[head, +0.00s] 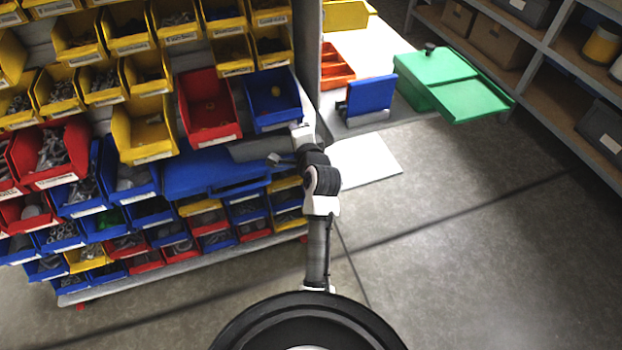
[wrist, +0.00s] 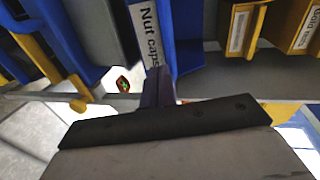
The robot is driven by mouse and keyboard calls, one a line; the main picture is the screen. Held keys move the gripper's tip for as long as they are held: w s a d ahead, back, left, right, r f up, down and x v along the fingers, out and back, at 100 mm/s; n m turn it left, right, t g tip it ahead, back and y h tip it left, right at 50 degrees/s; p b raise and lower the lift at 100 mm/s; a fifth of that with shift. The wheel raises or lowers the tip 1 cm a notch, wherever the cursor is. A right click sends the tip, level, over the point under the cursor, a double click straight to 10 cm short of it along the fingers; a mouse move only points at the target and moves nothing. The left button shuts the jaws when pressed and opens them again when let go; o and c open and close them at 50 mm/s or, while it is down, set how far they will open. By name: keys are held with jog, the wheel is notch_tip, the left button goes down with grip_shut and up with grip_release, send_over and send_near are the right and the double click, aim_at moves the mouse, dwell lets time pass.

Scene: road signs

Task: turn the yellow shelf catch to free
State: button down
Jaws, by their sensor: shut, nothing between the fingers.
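In the wrist view, a short yellow piece with a rounded end (wrist: 79,103), which looks like the shelf catch, shows at the left near a grey shelf edge. A small disc with red and green marks (wrist: 123,84) sits to its right. My gripper (wrist: 160,74) is shut and empty, its dark fingers pointing up the picture beside the disc, apart from the yellow piece. In the head view, my gripper (head: 275,159) is in front of the bin rack, by a blue shelf. I cannot make out the catch there. The catch's exact setting is unclear.
A blue bin (head: 272,98) and a red bin (head: 208,108) stand above the blue shelf (head: 195,176). A white "Nut caps" label (wrist: 146,25) is close above my fingers. A green box (head: 430,75) stands on a bench to the right. The floor at right is clear.

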jog(key=s+d+f+m+g, duration=0.1)
jog(key=s+d+f+m, duration=0.2)
jog(key=f+m, duration=0.7)
jog(key=s+d+f+m, duration=0.2)
jog(key=s+f+m, duration=0.1)
jog(key=f+m, duration=0.65)
jog(key=w+a+f+n+p, duration=0.1)
jog(key=w+a+p, duration=0.1)
jog(key=w, duration=0.6)
jog(key=shift+w+a, duration=0.15)
jog(key=shift+a, duration=0.3)
jog(key=shift+w, duration=0.15)
jog(key=shift+r+g, duration=0.1)
jog(key=shift+g, duration=0.2)
